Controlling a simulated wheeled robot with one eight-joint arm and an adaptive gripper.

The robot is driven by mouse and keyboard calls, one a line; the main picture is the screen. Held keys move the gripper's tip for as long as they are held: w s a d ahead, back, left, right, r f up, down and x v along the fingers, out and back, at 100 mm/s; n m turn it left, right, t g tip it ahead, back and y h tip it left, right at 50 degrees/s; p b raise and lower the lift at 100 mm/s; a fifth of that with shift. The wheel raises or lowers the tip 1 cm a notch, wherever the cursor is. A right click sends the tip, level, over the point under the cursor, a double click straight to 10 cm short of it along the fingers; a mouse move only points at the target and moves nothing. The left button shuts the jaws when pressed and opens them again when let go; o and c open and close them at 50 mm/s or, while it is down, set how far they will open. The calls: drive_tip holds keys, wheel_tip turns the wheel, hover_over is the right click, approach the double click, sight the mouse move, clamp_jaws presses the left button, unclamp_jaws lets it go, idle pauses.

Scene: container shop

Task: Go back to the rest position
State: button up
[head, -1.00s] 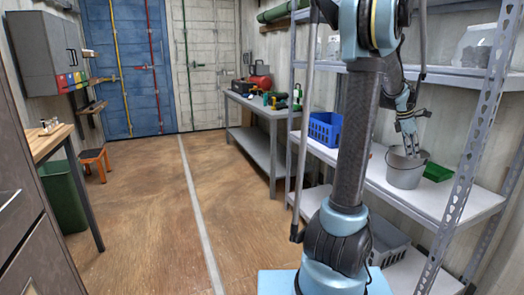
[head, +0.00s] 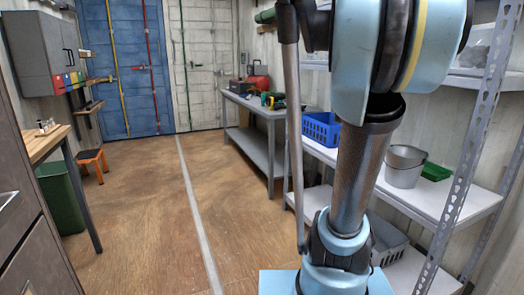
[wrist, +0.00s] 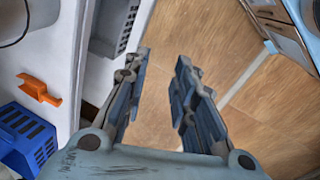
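My gripper (wrist: 160,65) shows in the wrist view with its two fingers apart and nothing between them. It hangs over the brown floor (wrist: 170,110) beside the shelf edge. In the head view my arm is drawn in close to the camera, and the gripper is out of that view.
A grey bucket (head: 403,166), a green tray (head: 436,172) and a blue basket (head: 320,129) stand on the white shelf (head: 425,201). An orange object (wrist: 40,89) lies there too. A grey crate (head: 388,241) sits below. A workbench (head: 268,108) stands farther back. The central floor is clear.

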drive_tip(key=s+a+f+m+y, duration=0.2)
drive_tip(key=s+a+f+m, duration=0.4)
drive_tip(key=s+a+f, duration=0.5)
drive_tip(key=s+a, duration=0.2)
drive_tip(key=a, duration=0.1)
drive_tip(key=shift+s+t, duration=0.3)
drive_tip(key=shift+s, duration=0.1)
drive_tip(key=shift+f, duration=0.1)
